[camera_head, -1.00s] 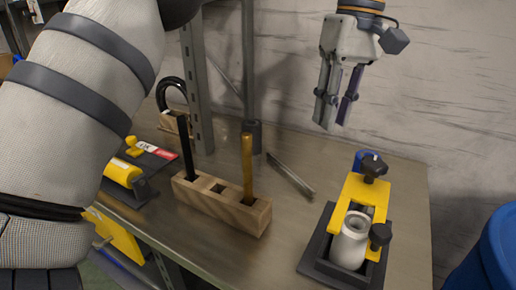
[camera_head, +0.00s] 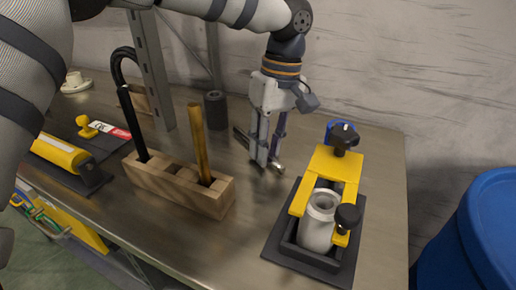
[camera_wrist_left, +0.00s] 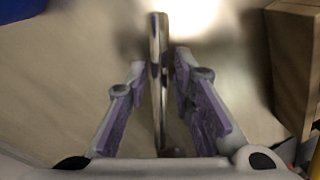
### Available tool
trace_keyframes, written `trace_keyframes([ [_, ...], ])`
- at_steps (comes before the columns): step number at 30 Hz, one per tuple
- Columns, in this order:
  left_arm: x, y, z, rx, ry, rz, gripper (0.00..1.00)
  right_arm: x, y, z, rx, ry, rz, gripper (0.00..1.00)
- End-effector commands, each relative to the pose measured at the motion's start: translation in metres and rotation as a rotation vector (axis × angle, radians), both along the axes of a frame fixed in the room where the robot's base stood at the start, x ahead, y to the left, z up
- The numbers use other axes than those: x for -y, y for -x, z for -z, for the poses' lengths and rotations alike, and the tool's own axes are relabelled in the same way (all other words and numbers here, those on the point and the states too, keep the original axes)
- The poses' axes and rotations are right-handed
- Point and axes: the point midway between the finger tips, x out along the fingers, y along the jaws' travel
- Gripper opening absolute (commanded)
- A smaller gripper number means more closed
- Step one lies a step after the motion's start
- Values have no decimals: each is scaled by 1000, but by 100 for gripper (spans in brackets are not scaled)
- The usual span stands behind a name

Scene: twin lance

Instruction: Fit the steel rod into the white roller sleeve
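The steel rod (camera_wrist_left: 158,60) lies on the workbench, shiny and slim. In the head view its near end (camera_head: 278,168) shows beside my fingertips, and the rest is partly hidden. My left gripper (camera_head: 265,162) points down at the rod. In the left wrist view the left gripper (camera_wrist_left: 159,65) is open, one finger on each side of the rod; a gap shows on the left, and contact on the right is unclear. The white roller sleeve (camera_head: 317,232) stands upright, its open end up, in a yellow clamp fixture (camera_head: 336,163) right of my gripper. My right gripper is not in view.
A wooden block (camera_head: 160,180) with a black and a brown upright handle stands left of my gripper. A dark cylinder (camera_head: 215,110) stands behind. A blue object (camera_head: 333,127) sits behind the clamp. A blue barrel (camera_head: 480,235) is at the right, off the bench.

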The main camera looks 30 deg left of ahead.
Motion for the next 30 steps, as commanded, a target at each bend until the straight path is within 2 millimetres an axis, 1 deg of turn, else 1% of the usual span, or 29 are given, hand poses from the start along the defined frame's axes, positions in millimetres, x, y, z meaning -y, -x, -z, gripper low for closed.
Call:
trace_keyframes([
  [5, 0, 0, -1, 3, -1, 0, 23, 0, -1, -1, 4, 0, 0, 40],
  [8, 0, 0, -2, 3, -1, 0, 3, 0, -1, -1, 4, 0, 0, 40],
  [9, 0, 0, -2, 3, -1, 0, 0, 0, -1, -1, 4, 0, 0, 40],
  [20, 0, 0, -5, 4, 0, 0, 0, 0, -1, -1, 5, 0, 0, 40],
  [23, 0, -1, -15, 7, 0, -1, 0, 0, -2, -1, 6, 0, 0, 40],
  [25, 0, -1, -28, 8, 1, -1, 0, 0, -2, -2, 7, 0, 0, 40],
  [29, 0, -1, -64, 9, 2, 0, 0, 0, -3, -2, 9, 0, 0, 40],
  [30, 0, -1, -76, 9, 0, 0, 0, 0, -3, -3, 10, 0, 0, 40],
])
